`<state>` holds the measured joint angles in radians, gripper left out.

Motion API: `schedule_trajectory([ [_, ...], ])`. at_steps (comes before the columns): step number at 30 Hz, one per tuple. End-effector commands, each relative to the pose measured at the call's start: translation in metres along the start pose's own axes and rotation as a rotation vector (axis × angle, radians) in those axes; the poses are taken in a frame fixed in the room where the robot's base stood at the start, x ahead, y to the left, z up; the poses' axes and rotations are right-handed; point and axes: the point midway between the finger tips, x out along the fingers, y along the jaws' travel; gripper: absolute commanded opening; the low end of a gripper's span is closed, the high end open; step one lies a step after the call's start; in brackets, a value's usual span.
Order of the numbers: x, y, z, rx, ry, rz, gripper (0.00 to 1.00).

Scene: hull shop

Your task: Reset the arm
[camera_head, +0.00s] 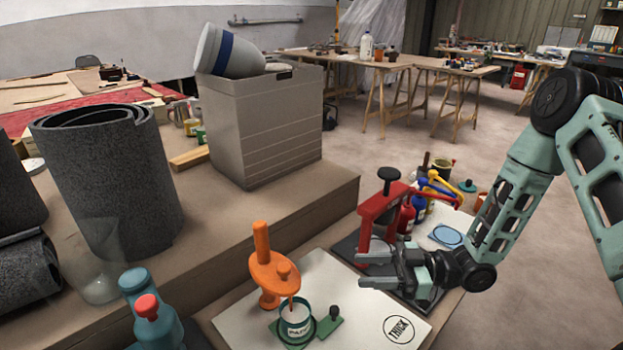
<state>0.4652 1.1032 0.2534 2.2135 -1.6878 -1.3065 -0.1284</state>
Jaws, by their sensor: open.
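My arm comes in from the right edge, and my gripper (366,270) hangs above the low bench at the lower middle. Its two fingers point left and stand apart with nothing between them. A red press-like tool (382,208) with a black knob stands right behind the gripper and is partly hidden by it. An orange tool (268,268) stands to the left of the fingers, apart from them, over a small green and white paint tin (297,322) on a white sheet (345,292).
A blue bottle with a red cap (150,318) stands at the lower left near a clear glass vessel (95,270). Rolled grey mats (108,180) and a grey bin (265,125) occupy the higher bench. Several small bottles stand behind the red tool. Open floor (520,260) lies below my arm.

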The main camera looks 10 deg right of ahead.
Motion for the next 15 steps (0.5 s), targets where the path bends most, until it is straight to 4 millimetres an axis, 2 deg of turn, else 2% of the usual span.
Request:
schedule_trajectory([
  [5, 0.025, 0.018, -0.013, -0.033, -0.207, 0.044, 0.46],
  [10, 0.051, 0.039, -0.039, -0.050, -0.554, 0.167, 0.46],
  [13, 0.056, 0.039, -0.061, -0.030, -0.739, 0.255, 0.46],
  [15, 0.057, 0.031, -0.080, -0.004, -0.853, 0.316, 0.46],
])
